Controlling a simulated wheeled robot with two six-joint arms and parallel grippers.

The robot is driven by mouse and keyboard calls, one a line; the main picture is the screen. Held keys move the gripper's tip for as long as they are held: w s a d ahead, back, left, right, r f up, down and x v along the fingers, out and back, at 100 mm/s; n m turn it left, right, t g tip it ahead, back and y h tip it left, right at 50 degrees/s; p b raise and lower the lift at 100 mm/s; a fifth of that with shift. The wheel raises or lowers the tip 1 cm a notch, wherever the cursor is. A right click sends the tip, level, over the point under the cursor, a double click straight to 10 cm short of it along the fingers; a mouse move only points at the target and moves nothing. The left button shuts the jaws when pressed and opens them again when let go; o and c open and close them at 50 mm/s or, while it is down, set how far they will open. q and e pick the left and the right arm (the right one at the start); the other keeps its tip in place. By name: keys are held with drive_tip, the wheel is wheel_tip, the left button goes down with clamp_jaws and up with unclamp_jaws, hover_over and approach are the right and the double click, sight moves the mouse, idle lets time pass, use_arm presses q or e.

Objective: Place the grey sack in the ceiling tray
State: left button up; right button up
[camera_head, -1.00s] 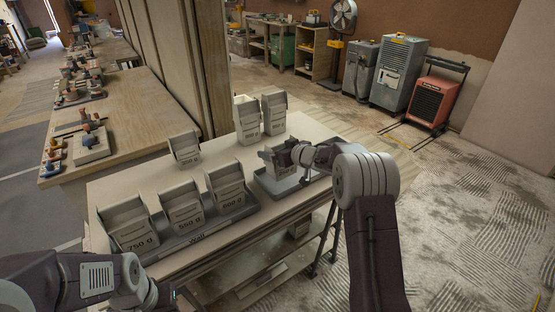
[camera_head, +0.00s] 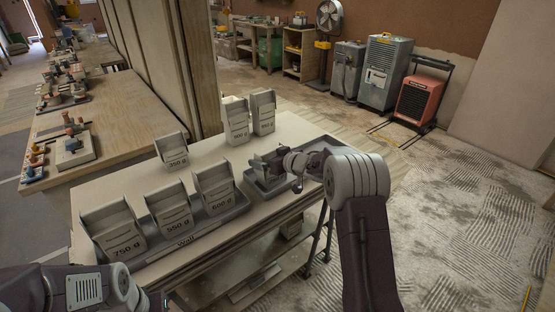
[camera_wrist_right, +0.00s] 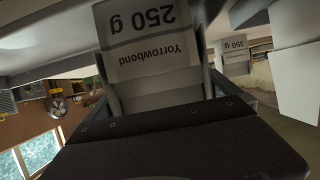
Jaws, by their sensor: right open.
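A pale grey sack (camera_head: 260,167) stands in the right-hand tray (camera_head: 318,144) on the table; this tray's label is hidden. My right gripper (camera_head: 279,160) is open at that sack. In the right wrist view a sack marked 250 g Yorrowbond (camera_wrist_right: 150,45) appears upside down, close in front of the open gripper (camera_wrist_right: 165,98); touch cannot be told. The tray marked Wall (camera_head: 186,240) holds sacks marked 750 g (camera_head: 116,233), 550 g (camera_head: 170,213) and 600 g (camera_head: 215,190). My left forearm shows at lower left, its gripper out of frame.
A sack marked 350 g (camera_head: 172,150) stands loose on the table (camera_head: 135,180). Two more sacks (camera_head: 236,122) (camera_head: 262,112) stand at its back edge. A wooden bench (camera_head: 110,120) is at left. A red machine (camera_head: 417,100) stands on the floor.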

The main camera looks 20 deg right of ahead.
drive_tip(key=p+v, duration=0.1)
drive_tip(key=v, duration=0.9)
drive_tip(key=shift+s+r+p, duration=0.15)
drive_tip(key=shift+s+p, duration=0.2)
drive_tip(key=shift+p, duration=0.05)
drive_tip(key=shift+d, duration=0.1)
drive_tip(key=s+a+f+m+g+h, duration=0.15)
drive_tip(key=s+f+g, duration=0.25)
drive_tip(key=s, duration=0.6)
drive_tip(key=s+a+f+m+g+h, duration=0.15)
drive_tip(key=s+f+g, duration=0.3)
drive_tip(key=s, duration=0.55)
drive_tip(key=s+a+f+m+g+h, duration=0.1)
drive_tip(key=s+a+f+g, duration=0.3)
drive_tip(key=s, duration=0.6)
wheel_tip(320, 180, up, 14)
drive_tip(key=d+t+p, duration=0.1)
drive_tip(key=p, duration=1.3)
drive_tip(key=shift+f, duration=0.25)
